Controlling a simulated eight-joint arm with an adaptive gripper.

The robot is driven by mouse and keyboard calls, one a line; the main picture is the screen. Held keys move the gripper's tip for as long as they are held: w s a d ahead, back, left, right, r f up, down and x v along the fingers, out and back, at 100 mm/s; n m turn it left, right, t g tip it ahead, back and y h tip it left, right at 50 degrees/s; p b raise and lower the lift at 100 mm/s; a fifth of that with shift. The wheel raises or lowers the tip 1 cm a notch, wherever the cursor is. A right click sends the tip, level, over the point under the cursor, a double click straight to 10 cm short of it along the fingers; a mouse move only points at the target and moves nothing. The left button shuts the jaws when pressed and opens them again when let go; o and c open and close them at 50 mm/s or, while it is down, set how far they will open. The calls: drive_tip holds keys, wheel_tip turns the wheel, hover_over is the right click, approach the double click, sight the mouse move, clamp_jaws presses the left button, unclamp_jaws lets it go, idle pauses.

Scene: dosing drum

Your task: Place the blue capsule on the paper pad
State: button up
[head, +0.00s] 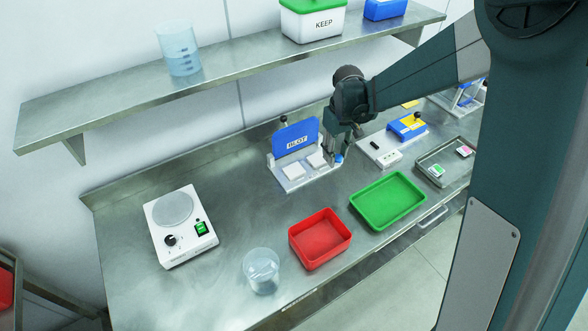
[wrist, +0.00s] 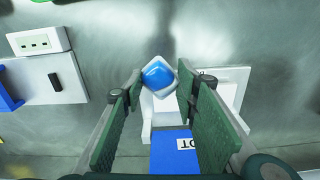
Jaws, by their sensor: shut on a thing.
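The blue capsule (wrist: 158,75), with a pale rim, is between my fingertips in the wrist view. In the head view a small part of it (head: 339,158) shows below my gripper (head: 334,152). My gripper (wrist: 160,88) is shut on the capsule. The blotting stand has a blue upright panel marked BLOT (head: 296,138) and a white base. Two white paper pads lie on it, a left one (head: 294,171) and a right one (head: 317,160). My gripper is at the stand's right end, with the capsule to the right of the right pad. In the wrist view my fingers partly cover the stand.
A red tray (head: 320,240) and a green tray (head: 388,200) stand in front. A white device with a blue part (head: 407,127) is at right, near a white block (head: 380,152). A scale (head: 181,228) and clear beaker (head: 262,272) stand left. A shelf (head: 120,96) is above.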

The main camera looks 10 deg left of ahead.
drive_tip(key=s+a+n, duration=0.1)
drive_tip(key=s+a, duration=0.1)
drive_tip(key=a, duration=0.3)
drive_tip(key=s+a+n+p, duration=0.1)
drive_tip(key=s+a+n, duration=0.1)
drive_tip(key=a, duration=0.3)
drive_tip(key=s+a+f+n, duration=0.1)
drive_tip(key=s+a+n, duration=0.1)
drive_tip(key=a, duration=0.2)
drive_tip(key=shift+s+a+p, duration=0.25)
drive_tip(key=shift+a+p, duration=0.05)
drive_tip(key=shift+a, duration=0.1)
drive_tip(key=s+a+n, duration=0.1)
drive_tip(key=s+a, duration=0.2)
drive_tip(key=a, duration=0.1)
drive_tip(key=s+a+n+p, duration=0.1)
drive_tip(key=s+a+n, duration=0.1)
drive_tip(key=s+a, duration=0.1)
drive_tip(key=s+a+f+n, duration=0.1)
drive_tip(key=s+a+n, duration=0.1)
drive_tip(key=a, duration=0.3)
drive_tip(key=shift+s+a, duration=0.35)
drive_tip(key=shift+s, duration=0.35)
drive_tip(key=p, duration=0.1)
hover_over(294, 170)
drive_tip(key=a, duration=0.1)
drive_tip(key=shift+s, duration=0.45)
